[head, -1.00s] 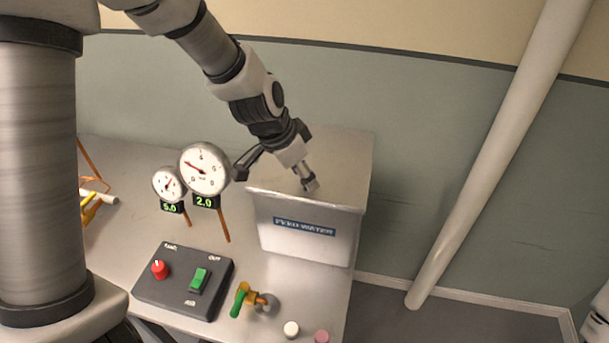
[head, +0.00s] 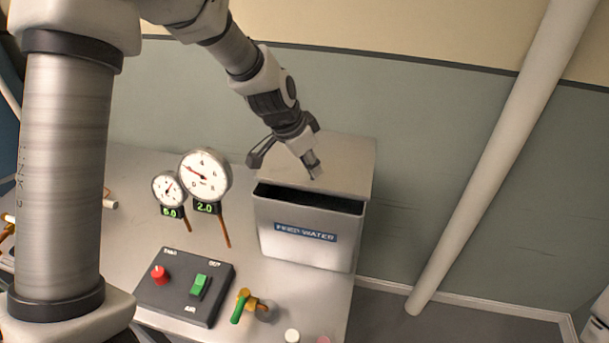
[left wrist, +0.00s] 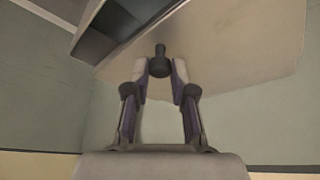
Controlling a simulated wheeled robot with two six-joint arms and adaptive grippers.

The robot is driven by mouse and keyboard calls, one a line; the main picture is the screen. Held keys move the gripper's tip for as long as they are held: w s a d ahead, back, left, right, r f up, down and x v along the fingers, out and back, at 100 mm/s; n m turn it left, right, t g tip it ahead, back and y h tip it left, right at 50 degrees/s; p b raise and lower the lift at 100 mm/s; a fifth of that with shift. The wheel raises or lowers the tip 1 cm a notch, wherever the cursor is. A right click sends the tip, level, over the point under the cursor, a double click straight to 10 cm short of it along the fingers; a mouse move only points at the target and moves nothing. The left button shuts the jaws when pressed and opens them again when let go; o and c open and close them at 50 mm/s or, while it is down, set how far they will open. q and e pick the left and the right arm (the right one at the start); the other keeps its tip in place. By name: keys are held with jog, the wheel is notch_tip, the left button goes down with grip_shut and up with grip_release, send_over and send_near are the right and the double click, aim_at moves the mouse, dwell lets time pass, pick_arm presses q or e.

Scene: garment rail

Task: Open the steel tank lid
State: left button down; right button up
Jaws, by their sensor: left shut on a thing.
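The steel tank (head: 300,248) is a grey box with a blue FEED WATER label, standing at the right of the bench in the head view. Its flat lid (head: 348,165) is partly open, with a dark gap along the front rim. My left gripper (head: 314,172) is over the lid, shut on its knob. The left wrist view shows the dark lid knob (left wrist: 160,65) between the two fingertips, the lid's pale top (left wrist: 225,50) and the dark gap beyond. The knob is mostly hidden in the head view.
Two dial gauges (head: 204,175) on copper pipes stand left of the tank. In front are a black box (head: 184,287) with a red knob and green switch, and a green-handled valve (head: 240,306). A white pipe (head: 480,170) rises at the right, beyond open floor.

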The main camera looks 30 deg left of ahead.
aim_at(324, 157)
pick_arm(q)
jog(key=w, duration=0.2)
jog(key=w+a, duration=0.1)
jog(key=w, duration=0.3)
jog(key=shift+w+a+f, duration=0.2)
jog(key=shift+a+f, duration=0.1)
jog(key=shift+s, duration=0.1)
jog(key=c, duration=1.1)
grip_release()
jog(key=shift+o, duration=0.5)
jog(key=shift+w, duration=0.4)
jog(key=v, duration=1.2)
jog(key=shift+w, duration=0.15)
